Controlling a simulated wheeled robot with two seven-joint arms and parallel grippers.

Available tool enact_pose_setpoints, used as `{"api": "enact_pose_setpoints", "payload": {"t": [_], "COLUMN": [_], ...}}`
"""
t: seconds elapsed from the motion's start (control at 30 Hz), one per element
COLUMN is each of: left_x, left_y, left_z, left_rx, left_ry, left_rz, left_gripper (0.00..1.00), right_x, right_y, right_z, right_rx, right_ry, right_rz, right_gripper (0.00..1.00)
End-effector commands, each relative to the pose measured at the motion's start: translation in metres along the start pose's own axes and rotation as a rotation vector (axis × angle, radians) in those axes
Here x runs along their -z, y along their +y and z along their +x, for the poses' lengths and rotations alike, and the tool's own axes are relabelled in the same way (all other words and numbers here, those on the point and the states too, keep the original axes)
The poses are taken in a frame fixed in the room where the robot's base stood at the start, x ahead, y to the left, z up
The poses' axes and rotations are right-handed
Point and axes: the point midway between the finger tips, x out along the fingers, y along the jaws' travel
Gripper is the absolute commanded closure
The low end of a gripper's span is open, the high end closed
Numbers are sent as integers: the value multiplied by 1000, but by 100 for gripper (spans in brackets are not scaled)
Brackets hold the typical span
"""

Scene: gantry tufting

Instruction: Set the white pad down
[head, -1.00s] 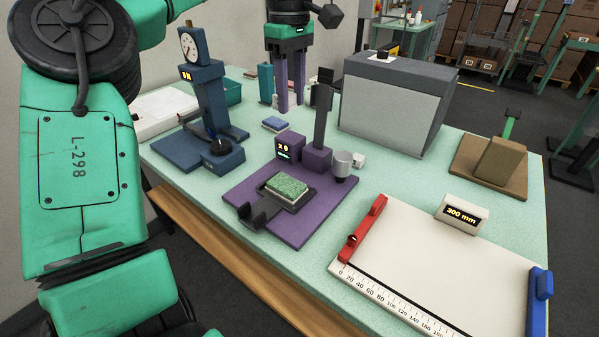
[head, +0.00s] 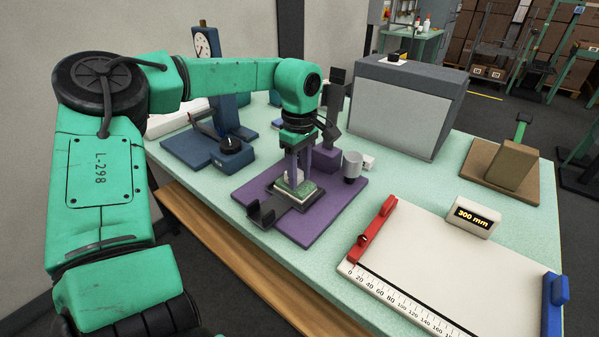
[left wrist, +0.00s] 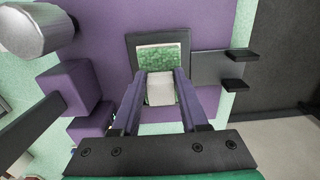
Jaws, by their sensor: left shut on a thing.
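My left gripper (head: 297,182) reaches over the purple-based press and points down at its dark tray. It is shut on the white pad (left wrist: 160,88), a small pale block between the two purple fingers in the left wrist view. The pad is directly over the green tufted piece (left wrist: 158,56), which lies in the tray (left wrist: 190,68). In the head view the fingers largely cover the pad, and the green piece (head: 305,196) shows around it. I cannot tell whether pad and green piece touch. My right gripper is not in view.
A blue dial gauge (head: 207,85) is at left. A white ruler board (head: 455,270) is at front right, and a grey box (head: 405,110) at the back.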

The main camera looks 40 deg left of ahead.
Motion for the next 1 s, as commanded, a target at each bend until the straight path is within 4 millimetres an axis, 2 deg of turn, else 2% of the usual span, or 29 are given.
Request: {"api": "enact_pose_setpoints", "payload": {"t": [0.07, 0.1, 0.13, 0.17, 0.43, 0.57, 0.67, 0.9, 1.0], "left_x": [0, 0, 0, 0, 0, 0, 0, 0, 0], "left_y": [0, 0, 0, 0, 0, 1, 1, 1, 1], "left_z": [3, 2, 2, 2, 1, -9, -31, -97, -114], "left_rx": [0, 0, 0, 0, 0, -4, -6, -3, -1], "left_ry": [0, 0, 0, 0, 0, 2, 2, 3, 2], "left_rz": [0, 0, 0, 0, 0, 0, 0, -1, -1], "left_gripper": [100, 41, 30, 26, 26, 26, 26, 26, 26], "right_x": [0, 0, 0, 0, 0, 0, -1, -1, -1], "right_y": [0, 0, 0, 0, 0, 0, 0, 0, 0], "right_z": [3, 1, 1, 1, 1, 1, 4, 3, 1], "right_rx": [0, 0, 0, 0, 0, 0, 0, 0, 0], "right_ry": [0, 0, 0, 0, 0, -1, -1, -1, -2], "right_rz": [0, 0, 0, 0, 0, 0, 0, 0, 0], "right_gripper": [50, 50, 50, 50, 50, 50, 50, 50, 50]}}
